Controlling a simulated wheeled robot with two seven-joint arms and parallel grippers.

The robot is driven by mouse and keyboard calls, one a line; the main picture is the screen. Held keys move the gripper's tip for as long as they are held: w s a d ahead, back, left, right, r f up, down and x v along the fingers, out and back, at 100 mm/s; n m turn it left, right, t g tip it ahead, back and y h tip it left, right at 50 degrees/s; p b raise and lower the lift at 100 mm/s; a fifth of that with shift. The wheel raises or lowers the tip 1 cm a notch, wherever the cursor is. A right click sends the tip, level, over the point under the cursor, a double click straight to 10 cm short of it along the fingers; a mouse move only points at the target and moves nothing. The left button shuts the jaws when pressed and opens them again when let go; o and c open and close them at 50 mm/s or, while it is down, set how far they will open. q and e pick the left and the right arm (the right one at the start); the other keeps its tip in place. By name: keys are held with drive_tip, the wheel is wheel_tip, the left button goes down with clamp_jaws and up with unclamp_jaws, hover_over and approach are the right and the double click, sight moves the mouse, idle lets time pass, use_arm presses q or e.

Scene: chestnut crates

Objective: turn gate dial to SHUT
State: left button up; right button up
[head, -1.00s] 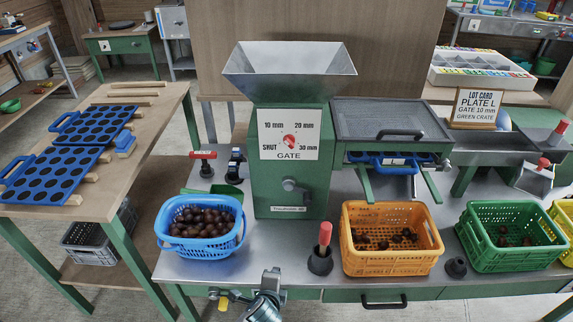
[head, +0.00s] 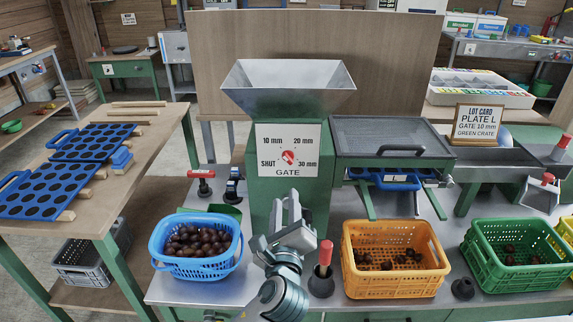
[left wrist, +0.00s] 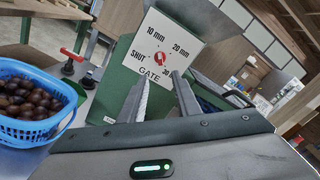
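The gate dial is a red knob (head: 288,157) on a white plate (head: 270,139) marked 10 mm, 20 mm, 30 mm and SHUT, on the front of the green hopper machine (head: 258,190). The knob also shows in the left wrist view (left wrist: 158,83); I cannot tell for sure which mark it points to. SHUT is at the plate's lower left. My left gripper (head: 291,205) is in front of the machine, below the dial and apart from it. In the left wrist view its two fingers (left wrist: 163,98) stand apart with nothing between them. My right gripper is not in view.
A blue basket of chestnuts (head: 165,259) stands left of my gripper. A red-handled tool (head: 322,272) in a black holder stands close right. Orange (head: 395,290) and green (head: 482,262) crates are farther right. A lot card (head: 478,126) reads PLATE L, GATE 10 mm, GREEN CRATE.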

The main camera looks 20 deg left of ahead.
sight(287, 160)
use_arm(q)
drive_tip(key=shift+w, duration=0.15)
drive_tip(key=p+x, duration=0.1)
drive_tip(key=x, duration=1.4)
drive_tip(key=shift+w+a+f, duration=0.1)
drive_tip(key=shift+w+a, duration=0.05)
drive_tip(key=shift+w, duration=0.25)
drive_tip(key=shift+w+a, duration=0.15)
drive_tip(key=shift+w, duration=0.5)
drive_tip(key=c, duration=0.7)
drive_tip(key=shift+o, duration=0.2)
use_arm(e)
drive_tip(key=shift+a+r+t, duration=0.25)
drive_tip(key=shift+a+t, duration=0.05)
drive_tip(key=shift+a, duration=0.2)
